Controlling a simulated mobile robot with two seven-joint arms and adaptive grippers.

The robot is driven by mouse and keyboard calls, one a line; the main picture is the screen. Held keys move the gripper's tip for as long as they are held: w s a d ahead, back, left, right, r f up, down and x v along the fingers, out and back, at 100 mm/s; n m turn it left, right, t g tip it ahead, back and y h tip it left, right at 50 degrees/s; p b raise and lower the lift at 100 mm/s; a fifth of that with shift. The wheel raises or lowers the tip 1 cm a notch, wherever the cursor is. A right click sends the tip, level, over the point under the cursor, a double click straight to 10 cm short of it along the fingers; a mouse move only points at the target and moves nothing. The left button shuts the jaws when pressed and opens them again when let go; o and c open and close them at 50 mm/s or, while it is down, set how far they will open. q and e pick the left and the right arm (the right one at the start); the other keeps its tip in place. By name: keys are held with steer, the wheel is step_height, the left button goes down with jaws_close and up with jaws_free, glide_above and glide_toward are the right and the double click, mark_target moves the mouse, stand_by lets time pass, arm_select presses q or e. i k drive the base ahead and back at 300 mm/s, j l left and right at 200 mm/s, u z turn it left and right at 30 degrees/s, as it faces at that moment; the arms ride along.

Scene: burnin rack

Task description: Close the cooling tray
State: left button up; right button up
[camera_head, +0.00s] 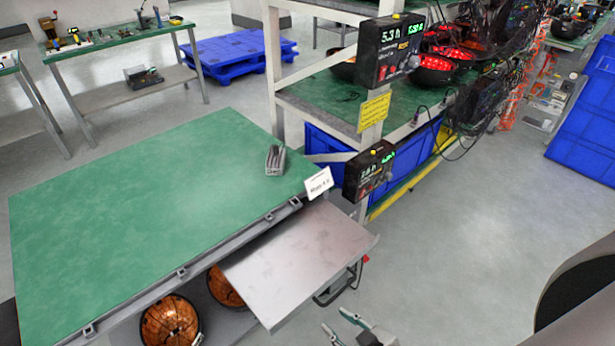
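The cooling tray appears to be the flat grey metal sheet (300,260) sticking out from under the front right edge of the green-topped table (130,215). It is pulled well out, and its near corner points toward the bottom of the view. My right gripper (336,320) is at the bottom edge, just to the right of the tray's near corner. Its two fingertips are spread apart with nothing between them. It looks apart from the tray, though the depth gap is hard to judge. My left gripper is not in view.
Round units with orange insides (170,322) sit below the table edge, beside the tray. A small grey metal piece (275,160) lies on the tabletop. The burn-in rack with a display box (368,170) stands behind the tray. Grey floor (440,250) to the right is clear.

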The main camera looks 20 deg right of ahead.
mark_target(279, 272)
steer(key=l+z, duration=0.1)
steer(key=z, duration=0.3)
steer(key=l+z, duration=0.1)
steer(key=z, duration=0.25)
steer(key=k+j+z, duration=0.15)
steer(key=k+j, duration=0.15)
steer(key=k, duration=0.2)
steer(key=k+j+z, duration=0.15)
steer(key=k, duration=0.3)
steer(key=j, duration=0.1)
